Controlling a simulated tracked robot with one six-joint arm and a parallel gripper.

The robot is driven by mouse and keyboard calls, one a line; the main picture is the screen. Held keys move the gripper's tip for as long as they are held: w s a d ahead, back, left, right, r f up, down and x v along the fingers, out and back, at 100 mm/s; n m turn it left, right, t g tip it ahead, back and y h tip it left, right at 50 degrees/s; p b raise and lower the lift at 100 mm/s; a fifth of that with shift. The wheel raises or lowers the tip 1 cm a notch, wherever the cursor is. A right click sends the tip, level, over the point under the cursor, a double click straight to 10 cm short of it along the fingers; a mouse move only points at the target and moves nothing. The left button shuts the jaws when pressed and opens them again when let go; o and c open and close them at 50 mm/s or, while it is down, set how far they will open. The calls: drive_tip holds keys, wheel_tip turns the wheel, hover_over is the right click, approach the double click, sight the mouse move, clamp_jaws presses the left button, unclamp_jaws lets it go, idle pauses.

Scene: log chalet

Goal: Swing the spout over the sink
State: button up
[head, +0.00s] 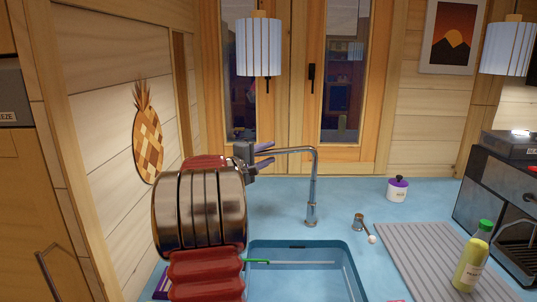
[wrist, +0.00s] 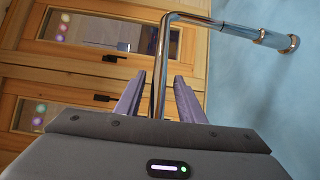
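The chrome tap (head: 312,190) stands on the blue counter behind the sink (head: 252,283). Its spout (head: 297,149) reaches left from the top of the upright pipe, and its end lies by my gripper (head: 272,153). The spout appears to run behind the basin rather than over it. In the wrist view, the spout (wrist: 162,62) passes between the two purple fingers of my gripper (wrist: 160,76). The fingers stand apart with a gap visible on each side of the spout. The spout's tip is hidden behind the gripper body. My arm covers the sink's left side.
A small white jar (head: 398,191), a small brown item (head: 358,221), a ribbed grey mat (head: 415,262) and a green-capped bottle (head: 472,262) stand right of the tap. A coffee machine (head: 497,190) is far right. A lamp (head: 259,46) hangs above; the window (head: 345,80) is behind.

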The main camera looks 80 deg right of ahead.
drive_tip(key=shift+d, duration=0.1)
drive_tip(key=shift+c, duration=0.2)
clamp_jaws()
idle(0.4)
drive_tip(key=shift+d, duration=0.15)
